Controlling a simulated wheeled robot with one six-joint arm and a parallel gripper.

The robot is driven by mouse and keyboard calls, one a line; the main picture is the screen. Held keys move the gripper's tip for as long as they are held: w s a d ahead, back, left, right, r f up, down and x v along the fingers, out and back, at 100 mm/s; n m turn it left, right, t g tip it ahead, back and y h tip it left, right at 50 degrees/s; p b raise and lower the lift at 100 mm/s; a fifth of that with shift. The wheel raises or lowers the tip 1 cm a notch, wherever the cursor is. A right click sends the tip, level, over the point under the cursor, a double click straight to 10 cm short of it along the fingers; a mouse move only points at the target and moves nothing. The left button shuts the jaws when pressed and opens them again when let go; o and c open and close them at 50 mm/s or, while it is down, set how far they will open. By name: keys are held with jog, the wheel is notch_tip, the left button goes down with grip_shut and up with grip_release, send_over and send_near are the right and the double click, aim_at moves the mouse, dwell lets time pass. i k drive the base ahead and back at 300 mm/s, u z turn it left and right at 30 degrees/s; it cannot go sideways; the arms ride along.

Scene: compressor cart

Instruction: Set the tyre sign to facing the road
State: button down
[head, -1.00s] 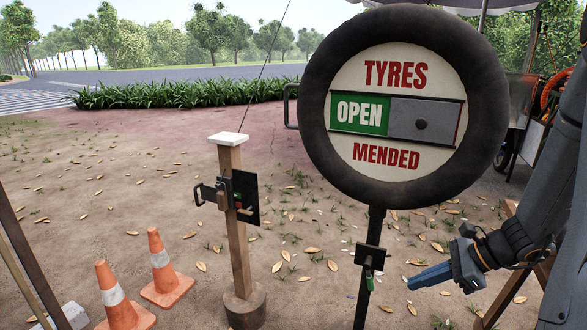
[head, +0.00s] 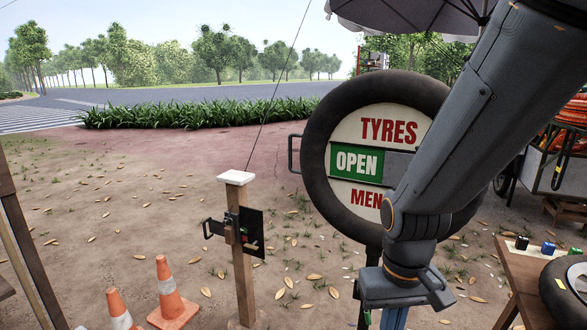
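The tyre sign is a black tyre ring (head: 318,175) around a cream disc (head: 350,128) with red "TYRES" lettering and a green "OPEN" panel (head: 357,162). Its lettered face is turned toward me, with the road (head: 200,100) behind it. A dark handle (head: 293,153) sticks out from its left edge. The sign stands on a dark post (head: 371,258). My arm hides its lower right part and the end of the lower word. My gripper (head: 392,320) points down in front of the sign's post, apart from the handle, its blue fingers cut off by the bottom edge.
A wooden post (head: 241,270) with a white cap and a dark latch box stands left of the sign. Two orange cones (head: 170,293) stand at lower left. A wooden table (head: 525,275) with a tyre is at right. A hedge (head: 190,112) borders the road. A parasol (head: 415,14) hangs above.

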aim_at(346, 139)
jog(key=z, duration=0.05)
jog(key=k, duration=0.45)
jog(key=u, duration=0.55)
jog(key=i, duration=1.25)
jog(key=z, duration=0.45)
